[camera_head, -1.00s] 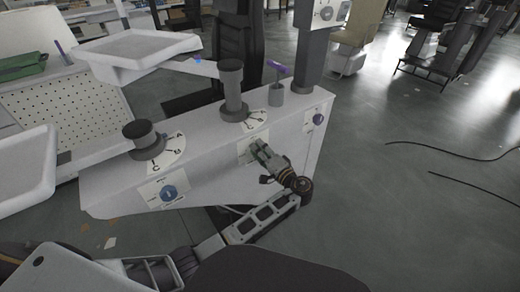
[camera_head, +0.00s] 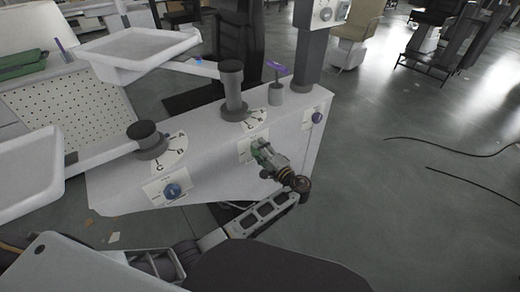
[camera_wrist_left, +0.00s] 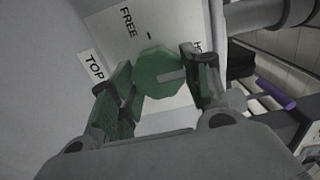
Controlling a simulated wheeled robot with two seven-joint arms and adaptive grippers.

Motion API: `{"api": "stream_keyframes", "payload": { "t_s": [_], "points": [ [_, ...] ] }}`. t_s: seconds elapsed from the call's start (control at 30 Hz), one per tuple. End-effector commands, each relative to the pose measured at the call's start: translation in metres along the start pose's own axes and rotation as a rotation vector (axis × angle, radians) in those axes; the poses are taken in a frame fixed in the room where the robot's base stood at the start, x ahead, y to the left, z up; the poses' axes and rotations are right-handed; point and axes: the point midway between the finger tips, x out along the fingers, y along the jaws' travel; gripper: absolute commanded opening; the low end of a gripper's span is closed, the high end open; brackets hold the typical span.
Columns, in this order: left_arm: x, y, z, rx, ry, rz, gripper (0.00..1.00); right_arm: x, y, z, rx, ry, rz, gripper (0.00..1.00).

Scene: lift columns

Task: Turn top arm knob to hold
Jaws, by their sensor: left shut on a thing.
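The top arm knob (camera_wrist_left: 160,72) is a round green knob with a pale pointer bar. In the left wrist view it sits on a white label plate with the words TOP and FREE and a partly hidden word starting with H. The bar points right, below that hidden word. My left gripper (camera_wrist_left: 158,85) is shut on the knob, with one green-padded finger on each side. In the head view my left gripper (camera_head: 262,157) reaches the front face of the grey column housing (camera_head: 225,170) and covers most of the knob. My right gripper is not in view.
A blue knob (camera_head: 173,191) sits on the housing's left and another blue knob (camera_head: 317,117) on its right. Dark posts (camera_head: 232,85) with lettered dials rise from its top. White trays (camera_head: 140,45) stand to the left. Cables (camera_head: 460,150) lie on open floor at right.

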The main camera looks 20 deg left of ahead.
Motion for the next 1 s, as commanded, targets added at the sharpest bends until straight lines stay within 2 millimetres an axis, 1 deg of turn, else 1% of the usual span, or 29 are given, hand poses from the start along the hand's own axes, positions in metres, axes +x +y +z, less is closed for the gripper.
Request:
{"api": "stream_keyframes", "payload": {
  "t_s": [0.53,0.57,0.67,0.7,1.0],
  "points": [
    [-0.0003,-0.0013,-0.0016,0.011,0.004,-0.001,0.24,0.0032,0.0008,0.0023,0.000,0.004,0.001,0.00],
    [-0.0003,-0.0013,-0.0016,0.011,0.004,-0.001,0.51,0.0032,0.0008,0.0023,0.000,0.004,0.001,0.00],
    [-0.0002,-0.0010,-0.0013,0.011,0.003,-0.001,0.64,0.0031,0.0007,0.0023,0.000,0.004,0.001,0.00],
    [-0.0002,-0.0009,-0.0012,0.011,0.003,-0.001,0.67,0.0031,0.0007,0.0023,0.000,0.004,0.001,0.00],
    [-0.0001,-0.0003,-0.0005,0.011,0.001,0.000,0.67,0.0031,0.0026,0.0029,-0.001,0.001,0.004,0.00]
  ]
}}
